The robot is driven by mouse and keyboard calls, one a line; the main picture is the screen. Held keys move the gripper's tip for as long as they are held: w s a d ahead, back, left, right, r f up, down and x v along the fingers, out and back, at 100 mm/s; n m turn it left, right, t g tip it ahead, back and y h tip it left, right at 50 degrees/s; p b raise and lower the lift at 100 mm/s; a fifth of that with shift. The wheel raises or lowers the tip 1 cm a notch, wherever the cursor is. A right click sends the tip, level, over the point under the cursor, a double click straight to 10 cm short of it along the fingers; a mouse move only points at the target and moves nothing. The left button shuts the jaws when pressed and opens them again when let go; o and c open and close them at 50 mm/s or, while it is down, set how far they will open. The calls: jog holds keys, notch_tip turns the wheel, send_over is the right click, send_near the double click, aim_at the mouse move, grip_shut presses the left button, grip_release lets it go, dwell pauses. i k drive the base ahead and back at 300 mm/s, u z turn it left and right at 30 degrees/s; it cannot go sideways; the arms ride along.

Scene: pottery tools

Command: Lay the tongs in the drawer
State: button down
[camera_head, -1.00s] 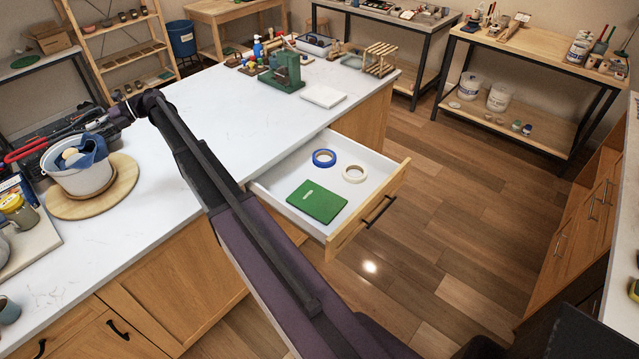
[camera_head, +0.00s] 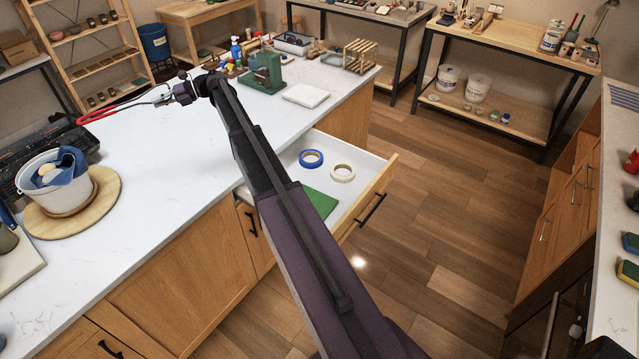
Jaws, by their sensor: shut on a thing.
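The tongs (camera_head: 97,116), with red handles and thin dark metal arms, are held sideways over the left part of the white counter. My gripper (camera_head: 166,100) is shut on their right end, and the red handles point left. The drawer (camera_head: 371,202) is pulled out from the counter's right side. It holds a blue tape roll (camera_head: 311,158), a cream tape roll (camera_head: 343,173) and a green book or pad (camera_head: 319,203). My arm hides the drawer's left part and some of the green item. My gripper is left of the drawer, across the counter.
A white bucket with a blue cloth (camera_head: 61,190) stands on a round wooden board (camera_head: 106,203) at left, beside a dark tray (camera_head: 30,148). A green device (camera_head: 264,72) and a white slab (camera_head: 306,95) stand at the counter's far end. The counter's middle is clear.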

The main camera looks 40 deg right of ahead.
aim_at(316, 184)
jog(key=z, duration=2.55)
jog(key=i, duration=1.8)
jog(key=u, duration=0.05)
